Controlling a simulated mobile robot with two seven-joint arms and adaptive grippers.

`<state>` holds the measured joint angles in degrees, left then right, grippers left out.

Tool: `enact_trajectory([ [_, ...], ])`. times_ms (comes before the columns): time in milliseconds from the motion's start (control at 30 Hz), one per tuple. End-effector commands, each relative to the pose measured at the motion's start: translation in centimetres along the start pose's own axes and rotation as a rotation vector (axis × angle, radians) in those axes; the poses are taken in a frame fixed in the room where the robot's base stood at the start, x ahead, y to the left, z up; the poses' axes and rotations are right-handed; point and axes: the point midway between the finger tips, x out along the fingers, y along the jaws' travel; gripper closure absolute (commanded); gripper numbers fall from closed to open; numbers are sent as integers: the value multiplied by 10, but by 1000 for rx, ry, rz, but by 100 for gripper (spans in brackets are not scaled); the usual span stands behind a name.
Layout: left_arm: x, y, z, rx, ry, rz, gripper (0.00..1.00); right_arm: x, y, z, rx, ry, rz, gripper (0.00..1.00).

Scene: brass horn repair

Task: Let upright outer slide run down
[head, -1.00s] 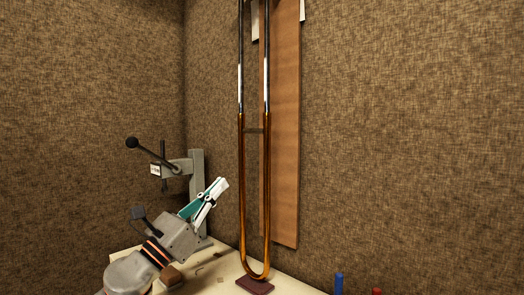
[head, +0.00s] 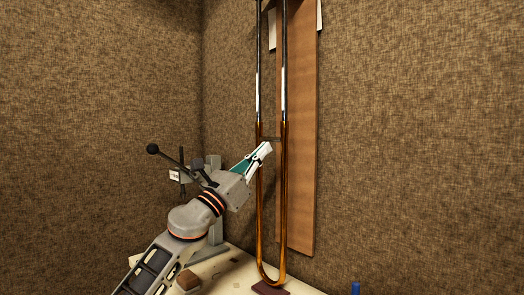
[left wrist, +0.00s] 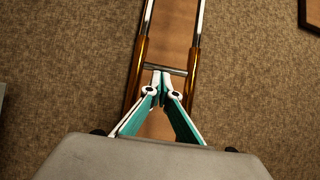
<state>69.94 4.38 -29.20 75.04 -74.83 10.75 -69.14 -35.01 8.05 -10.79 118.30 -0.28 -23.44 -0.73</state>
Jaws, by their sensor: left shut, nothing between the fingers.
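The amber-brass outer slide (head: 260,210) stands upright as a long U, its bow down at a dark red pad (head: 270,288) on the bench. Silver inner tubes (head: 284,80) run up out of its two legs. A thin crossbar (head: 272,138) joins the legs near their top. My left gripper (head: 266,148) is shut and empty, close to the slide just below crossbar height. In the left wrist view its tips (left wrist: 161,73) meet between the two legs, at the crossbar (left wrist: 178,72). I cannot tell whether they touch it. My right gripper is not in view.
A brown wooden board (head: 302,160) stands behind the slide. A grey lever stand (head: 215,175) is left of it, behind my left arm. A brown block (head: 187,280) lies on the pale bench (head: 228,272). A blue object (head: 355,288) shows at the lower edge.

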Motion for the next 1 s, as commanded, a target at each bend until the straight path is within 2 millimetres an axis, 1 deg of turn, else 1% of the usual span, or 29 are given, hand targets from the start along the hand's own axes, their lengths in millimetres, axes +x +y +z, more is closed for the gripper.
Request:
enact_trajectory([
  [167,0,1,-1,-1,2,1,100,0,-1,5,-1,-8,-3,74],
  [367,0,1,0,-1,1,1,100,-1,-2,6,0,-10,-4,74],
  [467,3,0,4,0,0,0,100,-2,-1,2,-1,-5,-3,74],
  [533,8,0,12,2,-1,0,100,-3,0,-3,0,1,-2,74],
  [667,22,-2,36,5,-5,-3,100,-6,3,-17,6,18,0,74],
  [767,37,-2,60,7,-7,-3,100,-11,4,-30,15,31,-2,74],
  [800,44,-2,72,7,-8,-3,100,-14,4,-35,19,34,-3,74],
  [1000,82,-2,127,6,-6,-3,100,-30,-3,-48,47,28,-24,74],
])
